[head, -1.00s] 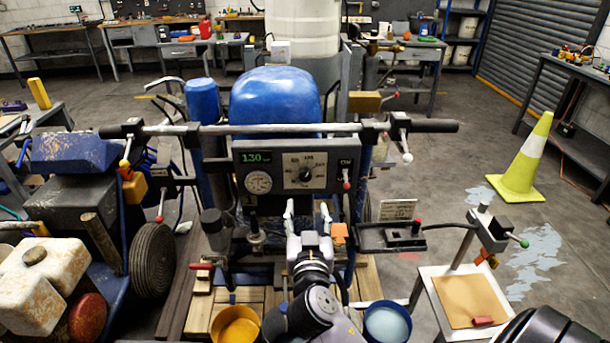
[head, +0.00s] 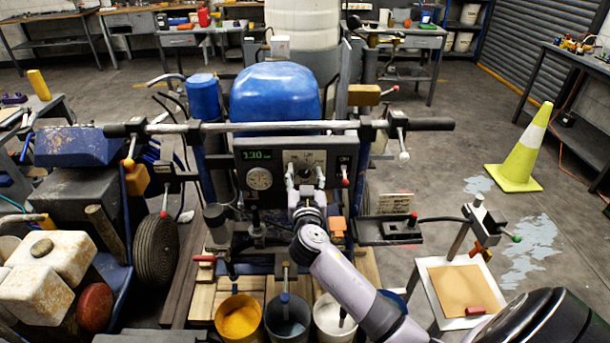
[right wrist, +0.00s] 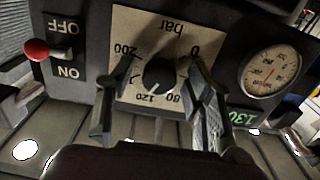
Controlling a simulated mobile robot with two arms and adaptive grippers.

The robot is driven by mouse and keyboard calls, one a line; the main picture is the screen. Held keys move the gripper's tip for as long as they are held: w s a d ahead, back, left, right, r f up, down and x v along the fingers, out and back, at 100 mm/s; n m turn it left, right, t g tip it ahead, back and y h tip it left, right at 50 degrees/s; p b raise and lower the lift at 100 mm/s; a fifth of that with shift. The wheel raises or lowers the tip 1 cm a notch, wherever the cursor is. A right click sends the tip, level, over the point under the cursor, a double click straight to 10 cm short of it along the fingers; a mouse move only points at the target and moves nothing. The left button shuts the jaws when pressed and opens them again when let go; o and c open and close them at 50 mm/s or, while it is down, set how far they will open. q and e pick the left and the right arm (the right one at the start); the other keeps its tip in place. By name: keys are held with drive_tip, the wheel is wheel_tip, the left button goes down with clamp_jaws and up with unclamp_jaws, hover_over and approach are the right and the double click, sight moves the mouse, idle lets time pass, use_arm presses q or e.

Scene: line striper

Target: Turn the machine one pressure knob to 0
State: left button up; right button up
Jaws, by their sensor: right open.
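The pressure knob (right wrist: 160,76) is a black round knob on a cream dial plate marked in bar, with 0, 80, 120 and 200 readable. It shows upside down in the right wrist view. Its pale pointer mark seems to lie near the 120 side. The dial plate (head: 303,156) is on the dark control panel in the head view, partly covered by my gripper. My right gripper (head: 305,173) is open in front of the plate. In the right wrist view its fingers (right wrist: 158,92) stand on either side of the knob, with gaps. My left gripper is not in view.
A green display (head: 257,155) reads 130 above a round gauge (head: 260,178). A red-tipped ON/OFF switch (right wrist: 37,49) sits beside the dial. A handlebar (head: 270,127) crosses above the panel. Paint buckets (head: 239,318) stand below, and a yellow cone (head: 525,155) stands at right.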

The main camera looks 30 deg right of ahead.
drive_tip(key=shift+c, duration=0.3)
clamp_jaws()
